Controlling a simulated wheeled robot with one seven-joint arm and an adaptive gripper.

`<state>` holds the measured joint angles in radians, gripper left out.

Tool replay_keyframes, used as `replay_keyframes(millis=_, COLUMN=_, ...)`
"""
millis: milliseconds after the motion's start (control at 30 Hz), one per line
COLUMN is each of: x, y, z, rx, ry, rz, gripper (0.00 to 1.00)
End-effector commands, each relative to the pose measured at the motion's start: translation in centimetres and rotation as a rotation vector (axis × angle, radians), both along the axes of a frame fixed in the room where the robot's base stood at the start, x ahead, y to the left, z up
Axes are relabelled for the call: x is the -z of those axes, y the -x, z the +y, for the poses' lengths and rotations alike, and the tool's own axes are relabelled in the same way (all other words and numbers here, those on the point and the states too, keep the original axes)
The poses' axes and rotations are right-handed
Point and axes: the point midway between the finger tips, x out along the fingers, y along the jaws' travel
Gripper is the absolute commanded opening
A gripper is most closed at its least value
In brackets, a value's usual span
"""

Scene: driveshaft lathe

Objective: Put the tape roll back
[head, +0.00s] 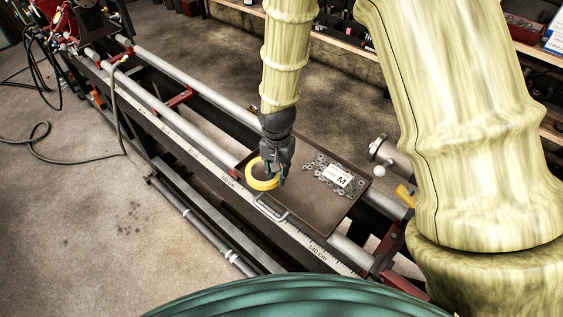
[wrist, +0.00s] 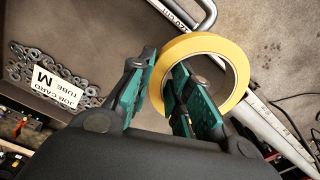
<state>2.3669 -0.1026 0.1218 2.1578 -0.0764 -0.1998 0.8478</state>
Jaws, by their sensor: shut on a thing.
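A yellow tape roll (head: 262,184) hangs in my gripper (head: 272,176) over the left end of a brown tray (head: 306,207) in the head view. In the wrist view, the roll (wrist: 238,68) is a ring whose near wall sits between the two green-padded fingers of my gripper (wrist: 157,72). One finger passes through the hole and the other is outside it. The tray (wrist: 95,28) fills the upper left there. I cannot tell whether the roll touches the tray.
Several grey washers or nuts (head: 315,164) and a white job card (head: 336,176) marked M lie in the tray's right half. A metal handle (head: 270,208) stands at its front edge. The tray rests on the lathe's long rails (head: 170,105), with a measuring scale (head: 320,250) along the front.

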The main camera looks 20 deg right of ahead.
Motion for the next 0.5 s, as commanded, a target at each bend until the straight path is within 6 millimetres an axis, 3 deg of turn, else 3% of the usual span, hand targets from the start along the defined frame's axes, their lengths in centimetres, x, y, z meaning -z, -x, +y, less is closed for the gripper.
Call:
replay_keyframes(millis=200, x=0.1, y=-3.5, z=-1.9, rx=0.003, ry=-0.002, rz=-0.001, gripper=0.0)
replay_keyframes(millis=500, x=0.9, y=-5.0, z=-2.6, rx=0.002, ry=0.0, rz=0.001, gripper=0.0)
